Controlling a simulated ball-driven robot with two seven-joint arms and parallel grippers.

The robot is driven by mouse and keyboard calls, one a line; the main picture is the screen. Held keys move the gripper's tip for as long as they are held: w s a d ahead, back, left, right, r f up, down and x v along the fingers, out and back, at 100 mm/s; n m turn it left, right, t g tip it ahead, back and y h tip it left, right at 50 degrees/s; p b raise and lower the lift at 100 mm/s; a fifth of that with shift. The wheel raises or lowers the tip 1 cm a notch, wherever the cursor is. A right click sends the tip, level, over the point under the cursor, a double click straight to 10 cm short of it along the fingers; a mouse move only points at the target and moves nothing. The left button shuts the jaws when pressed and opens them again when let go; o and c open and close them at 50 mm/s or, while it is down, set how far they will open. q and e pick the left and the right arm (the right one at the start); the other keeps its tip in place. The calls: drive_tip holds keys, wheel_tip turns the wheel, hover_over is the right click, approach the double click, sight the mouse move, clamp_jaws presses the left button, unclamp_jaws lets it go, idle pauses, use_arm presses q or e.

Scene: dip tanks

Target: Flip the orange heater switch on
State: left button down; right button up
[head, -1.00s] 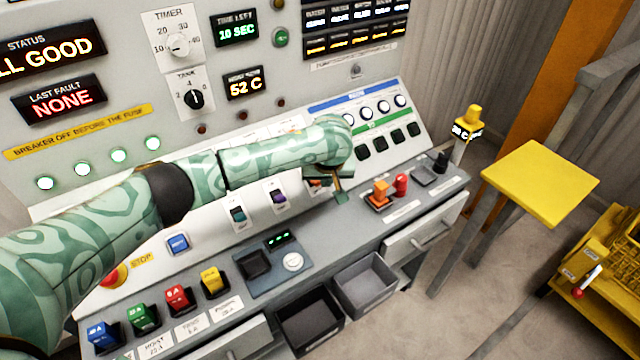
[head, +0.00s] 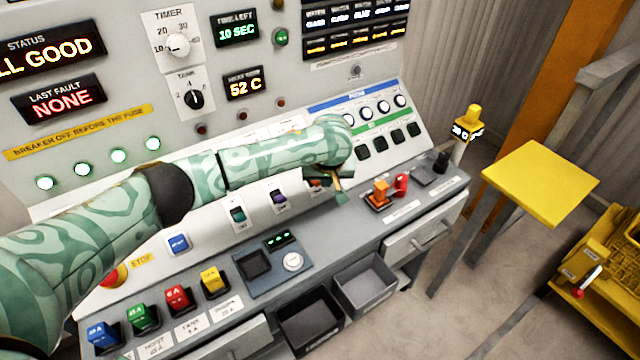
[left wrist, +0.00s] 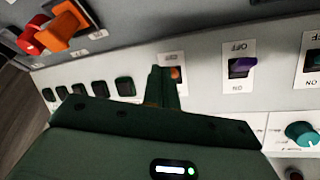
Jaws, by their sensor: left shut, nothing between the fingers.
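The orange heater switch (left wrist: 175,73) is a small rocker on a white plate in the sloped panel, in the left wrist view. My left gripper (left wrist: 163,74) is shut and empty, its fingertips right beside the switch and covering part of its plate. I cannot tell whether they touch it, nor which way the switch is set. In the head view my left gripper (head: 339,197) is at the lower part of the sloped panel, and its wrist and fingers hide most of that switch. My right gripper is not in view.
A purple switch (head: 279,197) and a teal switch (head: 238,215) sit to the left in the head view. An orange block-shaped control (head: 380,192) and a red one (head: 401,184) stand on the ledge to the right. Black square buttons (head: 381,145) are above.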

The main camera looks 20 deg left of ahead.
sight(317, 182)
use_arm(q)
drive_tip(key=shift+f, duration=0.3)
idle(0.4)
drive_tip(key=shift+f, duration=1.15)
drive_tip(key=shift+f, duration=0.25)
drive_tip(key=shift+w+a+r, duration=0.2)
drive_tip(key=shift+w+a, duration=0.15)
drive_tip(key=shift+a, duration=0.1)
